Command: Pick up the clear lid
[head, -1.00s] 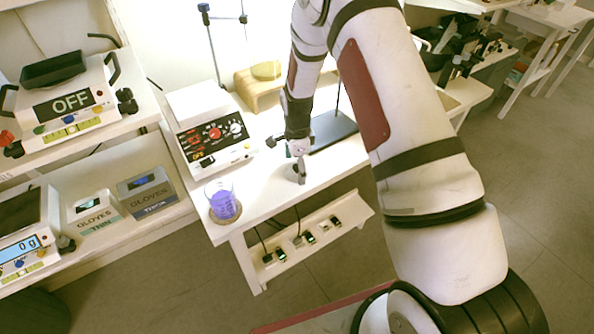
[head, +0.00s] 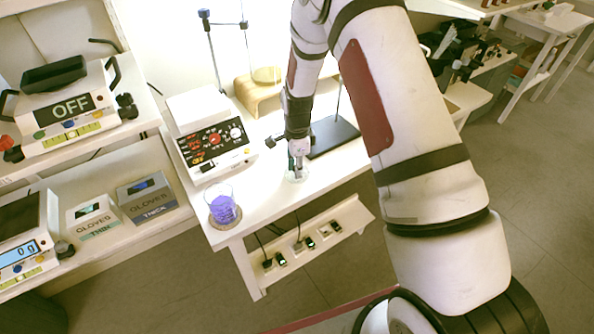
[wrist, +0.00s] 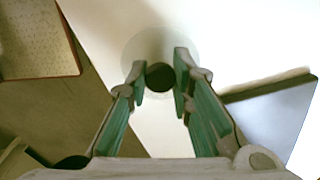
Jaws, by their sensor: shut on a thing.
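The clear lid (wrist: 150,45) is a faint see-through disc with a dark round knob (wrist: 160,77) in the wrist view. In the head view the lid (head: 297,178) is a pale ring on the white table, under my gripper (head: 297,168). In the wrist view my gripper (wrist: 160,80) has its two green-lined fingers on either side of the knob and is shut on it. Part of the lid is hidden behind the fingers. I cannot tell whether the lid touches the table.
A glass beaker of purple liquid (head: 222,207) stands on a round coaster at the table's front left. A white device with dials (head: 214,142) stands behind it. A dark stand plate (head: 333,134) lies right of my gripper. The table edge is close in front.

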